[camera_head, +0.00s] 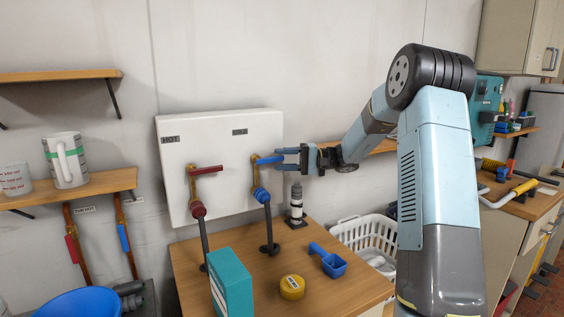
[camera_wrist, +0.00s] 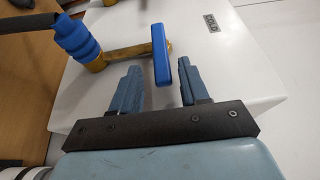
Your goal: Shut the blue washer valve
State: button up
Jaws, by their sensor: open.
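The blue washer valve's lever (camera_head: 268,160) sticks out sideways to the right from its brass body on the white panel, under the COLD label. In the wrist view the blue lever (camera_wrist: 160,55) points toward my gripper. My gripper (camera_head: 279,160) is open and level with the lever's free end, just right of it. In the wrist view the two fingers (camera_wrist: 158,65) lie on either side of the lever's near end, with gaps visible. A blue hose coupling (camera_wrist: 77,38) sits below the brass body.
The red HOT valve lever (camera_head: 208,170) is left on the same white panel (camera_head: 225,130). A shelf is behind my arm.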

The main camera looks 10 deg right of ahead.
jog(key=s+d, duration=0.1)
jog(key=d, duration=1.2)
jog(key=shift+s+d+f, duration=0.2)
jog(key=shift+s+d, duration=0.05)
jog(key=s+a+r+g+h, duration=0.1)
jog(key=s+a+h, duration=0.45)
jog(key=s, duration=0.35)
jog(key=s+a+r+g+h, duration=0.15)
jog(key=s+a+h, duration=0.25)
jog(key=s+a, duration=0.4)
jog(key=s+d+t+h, duration=0.2)
jog(key=s+t+h, duration=0.1)
jog(key=s, duration=0.8)
jog(key=s+d+n+t+h, duration=0.1)
jog(key=s+d+t+h, duration=0.2)
jog(key=s, duration=0.8)
jog(key=h, duration=0.2)
jog(key=shift+s+f+h, duration=0.35)
jog(key=shift+s, duration=0.05)
jog(key=shift+d, duration=0.1)
